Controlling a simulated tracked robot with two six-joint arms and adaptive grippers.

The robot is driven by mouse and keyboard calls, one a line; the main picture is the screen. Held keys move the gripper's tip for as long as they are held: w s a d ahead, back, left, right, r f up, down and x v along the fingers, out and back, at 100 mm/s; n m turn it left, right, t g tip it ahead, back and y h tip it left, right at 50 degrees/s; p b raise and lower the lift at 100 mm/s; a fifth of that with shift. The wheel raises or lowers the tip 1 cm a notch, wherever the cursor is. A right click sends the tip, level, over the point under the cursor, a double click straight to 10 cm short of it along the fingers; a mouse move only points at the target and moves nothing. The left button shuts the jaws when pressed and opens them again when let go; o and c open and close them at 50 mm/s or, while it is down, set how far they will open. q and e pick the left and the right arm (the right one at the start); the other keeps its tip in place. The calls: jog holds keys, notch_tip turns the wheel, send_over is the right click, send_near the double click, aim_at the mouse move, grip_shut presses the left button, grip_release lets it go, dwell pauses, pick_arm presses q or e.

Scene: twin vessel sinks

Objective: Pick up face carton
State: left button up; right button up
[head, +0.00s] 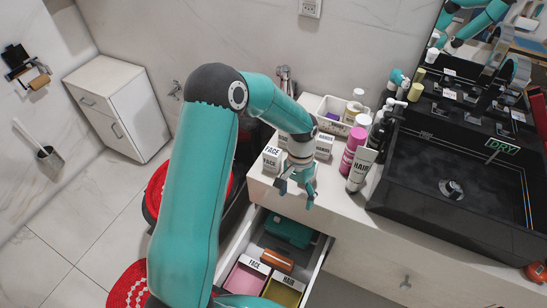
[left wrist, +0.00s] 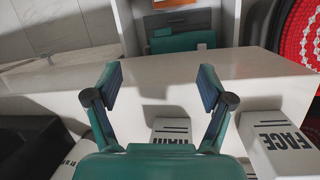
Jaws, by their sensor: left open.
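The face carton (head: 271,158) is a small white box with black FACE lettering near the left edge of the white counter. In the left wrist view the face carton (left wrist: 285,148) lies at the lower right, outside the fingers. My left gripper (head: 296,192) is open and empty above the counter's front edge, just right of the face carton. Its spread fingers (left wrist: 160,82) also show in the left wrist view, with bare counter between them. Another white lettered carton (left wrist: 172,128) is partly hidden behind the gripper body. My right gripper is not in view.
A HANDS carton (head: 323,146), a pink can (head: 352,150) and a HAIR tube (head: 361,170) stand right of the gripper. An open drawer below holds a pink FACE bin (head: 245,279) and a yellow HAIR bin (head: 283,291). A black sink (head: 450,225) stands at right.

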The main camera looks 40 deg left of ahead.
pick_arm(q)
notch_tip(320, 180, up, 18)
jog(key=f+n+t+y+p, duration=0.1)
jog(key=n+t+y+p, duration=0.1)
send_over(273, 150)
jog(key=r, duration=0.1)
notch_tip(273, 150, down, 11)
jog(key=shift+a+p, duration=0.1)
jog(key=shift+p, duration=0.7)
notch_tip(273, 150, down, 4)
jog(key=shift+f+p, duration=0.15)
jog(key=shift+p, duration=0.75)
jog(key=shift+f, duration=0.6)
jog(key=c, duration=1.3)
jog(key=shift+r, duration=0.15)
